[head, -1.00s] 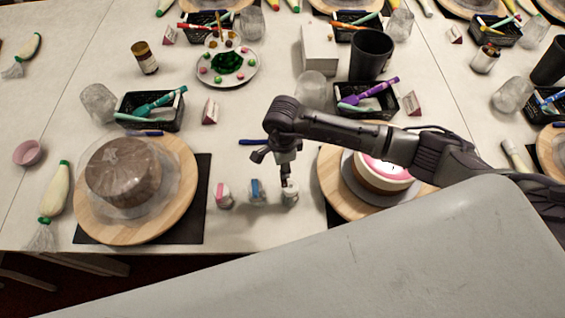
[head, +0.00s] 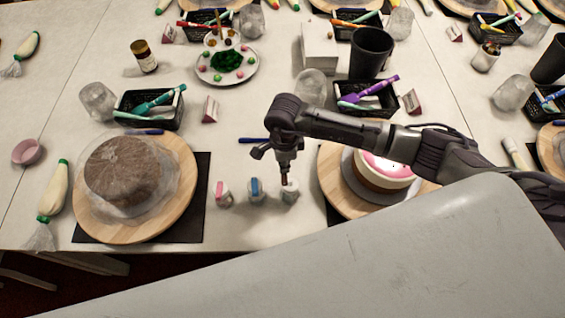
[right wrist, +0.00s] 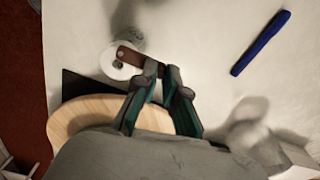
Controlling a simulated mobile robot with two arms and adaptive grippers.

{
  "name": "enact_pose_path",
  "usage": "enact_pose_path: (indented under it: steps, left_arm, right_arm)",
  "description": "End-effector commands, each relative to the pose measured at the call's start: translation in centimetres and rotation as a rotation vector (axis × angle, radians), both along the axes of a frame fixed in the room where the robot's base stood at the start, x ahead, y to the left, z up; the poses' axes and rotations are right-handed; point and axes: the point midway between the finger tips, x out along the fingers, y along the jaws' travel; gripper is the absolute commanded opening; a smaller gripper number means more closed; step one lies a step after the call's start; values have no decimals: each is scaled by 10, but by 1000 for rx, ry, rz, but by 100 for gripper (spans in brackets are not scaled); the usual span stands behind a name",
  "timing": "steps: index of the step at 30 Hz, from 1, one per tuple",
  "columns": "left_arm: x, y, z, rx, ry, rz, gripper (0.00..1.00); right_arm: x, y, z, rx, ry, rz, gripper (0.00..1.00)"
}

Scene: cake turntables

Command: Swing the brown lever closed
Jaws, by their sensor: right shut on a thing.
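The brown lever (right wrist: 129,56) shows in the right wrist view, lying across the round white top of a small jar (right wrist: 112,66). Its outer end reaches my right gripper's fingertips (right wrist: 161,74), which are shut on it. In the head view my right gripper (head: 286,182) points down onto this jar (head: 290,195), the rightmost of three small jars, and hides most of the lever. My left gripper is not in view.
A jar with a blue lever (head: 255,188) and one with a pink lever (head: 221,193) stand to the left. A turntable with a pink-topped cake (head: 388,172) is close on the right. A blue pen (right wrist: 260,43) lies behind.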

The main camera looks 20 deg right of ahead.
Motion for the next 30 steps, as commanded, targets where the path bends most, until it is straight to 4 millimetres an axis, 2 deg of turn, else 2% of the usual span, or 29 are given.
enact_pose_path:
  steps: [14, 30]
  left_arm:
    - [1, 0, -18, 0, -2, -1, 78]
    - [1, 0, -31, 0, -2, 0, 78]
  right_arm:
    - [-8, -17, -2, 0, -1, -406, 0]
    - [-28, -30, -1, -1, 0, -919, 0]
